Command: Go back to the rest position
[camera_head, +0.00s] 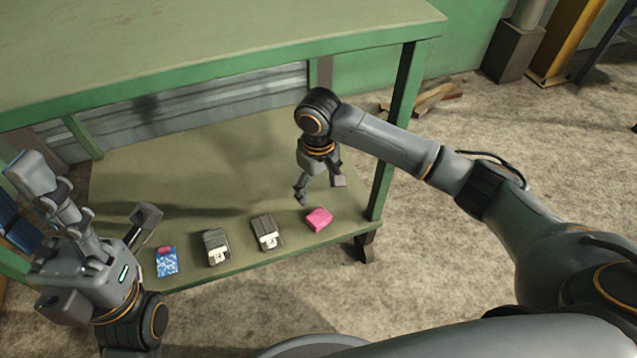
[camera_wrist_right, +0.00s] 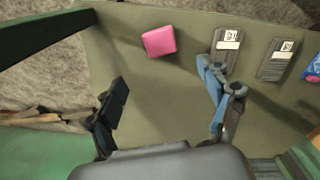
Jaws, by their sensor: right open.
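My right gripper (camera_head: 320,189) is open and empty over the lower shelf (camera_head: 190,165) of a green workbench, above and behind a pink block. In the right wrist view my right gripper (camera_wrist_right: 165,92) shows its two fingers spread apart, with only bare shelf between them. My left gripper (camera_head: 95,208) is at the lower left in the head view, fingers spread and nothing visible between them. It is to the left of the items on the shelf.
Along the shelf's front edge are a blue packet (camera_head: 167,262), two dark labelled devices (camera_head: 216,245) (camera_head: 266,232) and the pink block (camera_head: 319,219). The green tabletop (camera_head: 220,45) overhangs behind my right gripper. A green leg (camera_head: 396,130) stands close to my right arm.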

